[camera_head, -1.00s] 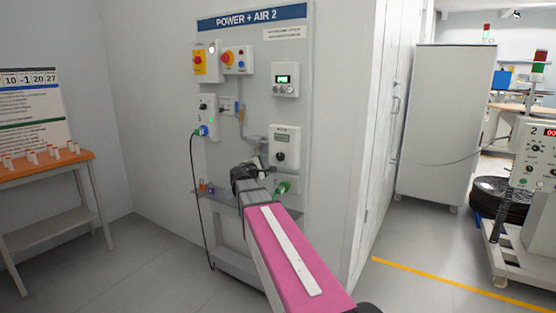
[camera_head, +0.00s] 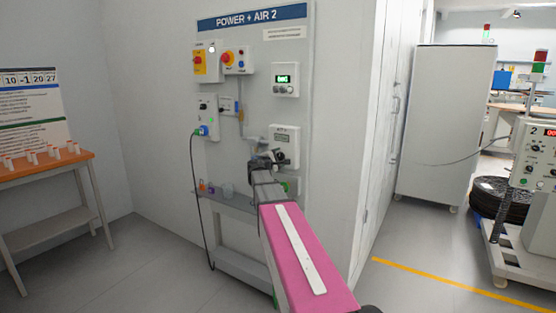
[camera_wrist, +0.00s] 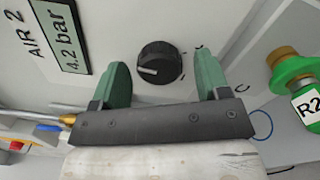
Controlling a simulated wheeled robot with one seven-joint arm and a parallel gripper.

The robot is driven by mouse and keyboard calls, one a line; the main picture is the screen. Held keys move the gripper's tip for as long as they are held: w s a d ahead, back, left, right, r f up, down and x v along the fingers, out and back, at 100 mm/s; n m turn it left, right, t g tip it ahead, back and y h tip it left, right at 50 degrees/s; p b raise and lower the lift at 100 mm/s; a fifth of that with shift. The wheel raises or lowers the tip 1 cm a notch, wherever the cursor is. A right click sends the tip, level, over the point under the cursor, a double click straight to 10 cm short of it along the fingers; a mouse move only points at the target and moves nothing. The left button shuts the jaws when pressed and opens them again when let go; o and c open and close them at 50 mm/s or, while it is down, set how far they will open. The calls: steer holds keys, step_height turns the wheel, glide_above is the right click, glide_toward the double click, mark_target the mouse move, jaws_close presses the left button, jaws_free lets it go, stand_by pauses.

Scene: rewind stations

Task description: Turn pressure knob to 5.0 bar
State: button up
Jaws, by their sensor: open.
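The black pressure knob (camera_wrist: 159,62) sits on the white AIR 2 box, with a white pointer line on its face. It lies between and just beyond the two green fingers of my gripper (camera_wrist: 162,82) in the wrist view. The fingers are open and spread to either side, with gaps to the knob. The display (camera_wrist: 68,32) beside it reads 4.2 bar. In the head view the AIR 2 box (camera_head: 286,140) shows on the panel, and my gripper (camera_head: 268,158) is in front of its lower part. The knob is hard to make out there.
A green fitting tagged R2 (camera_wrist: 302,80) is at right in the wrist view. A brass-tipped part (camera_wrist: 68,118) is at left. A shelf (camera_head: 226,201) with small coloured items is below the panel. A black cable (camera_head: 198,215) hangs at left.

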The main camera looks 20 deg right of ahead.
steer(key=c, duration=0.9)
steer(key=shift+m, duration=2.9)
steer(key=o, duration=0.9)
